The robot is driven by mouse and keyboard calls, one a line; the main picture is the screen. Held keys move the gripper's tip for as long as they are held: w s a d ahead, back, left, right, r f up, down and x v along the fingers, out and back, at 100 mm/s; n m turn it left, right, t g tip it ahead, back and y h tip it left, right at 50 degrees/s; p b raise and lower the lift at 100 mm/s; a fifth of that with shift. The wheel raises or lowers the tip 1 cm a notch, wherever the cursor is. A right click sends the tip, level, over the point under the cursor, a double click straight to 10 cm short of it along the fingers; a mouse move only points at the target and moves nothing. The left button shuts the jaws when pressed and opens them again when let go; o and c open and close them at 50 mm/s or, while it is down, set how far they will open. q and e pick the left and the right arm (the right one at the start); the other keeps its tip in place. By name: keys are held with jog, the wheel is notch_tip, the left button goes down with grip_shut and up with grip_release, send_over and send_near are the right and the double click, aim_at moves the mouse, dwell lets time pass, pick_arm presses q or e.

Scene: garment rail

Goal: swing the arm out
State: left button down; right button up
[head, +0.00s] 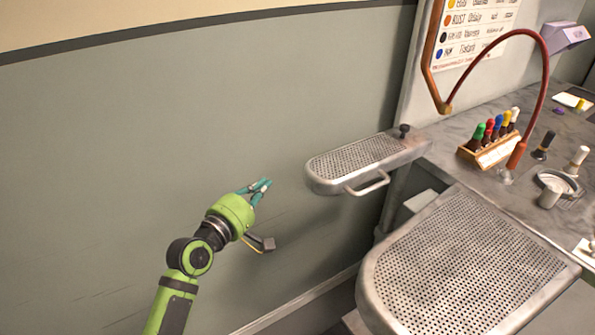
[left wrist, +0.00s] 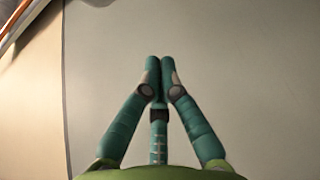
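The swing arm (head: 352,160) is a narrow, rounded metal board with a perforated top. It juts out to the left from the worktop's near left corner, beside the wall. A bar handle (head: 370,184) sits on its near side, and a dark knob (head: 404,130) stands at its right end. My left gripper (head: 266,184) is left of the board's rounded tip, clear of it and touching nothing. In the left wrist view its teal fingertips (left wrist: 159,62) are together with nothing between them. The board does not show clearly there. My right gripper is out of view.
A larger perforated board (head: 465,265) fills the lower right. The worktop (head: 445,145) carries a rack of coloured bottles (head: 490,145), a red hose (head: 545,80) and a metal cup (head: 550,195). The green-grey wall (head: 170,120) runs behind my arm. Space between gripper and swing arm is free.

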pick_arm(q)
jog(key=shift+d+r, duration=0.1)
jog(key=shift+r, duration=0.8)
jog(key=w+d+p, duration=0.2)
jog(key=w+d, duration=0.3)
jog(key=d, duration=0.2)
jog(key=shift+w+d, duration=0.25)
jog(key=shift+w, duration=0.1)
jog(key=shift+s, duration=0.1)
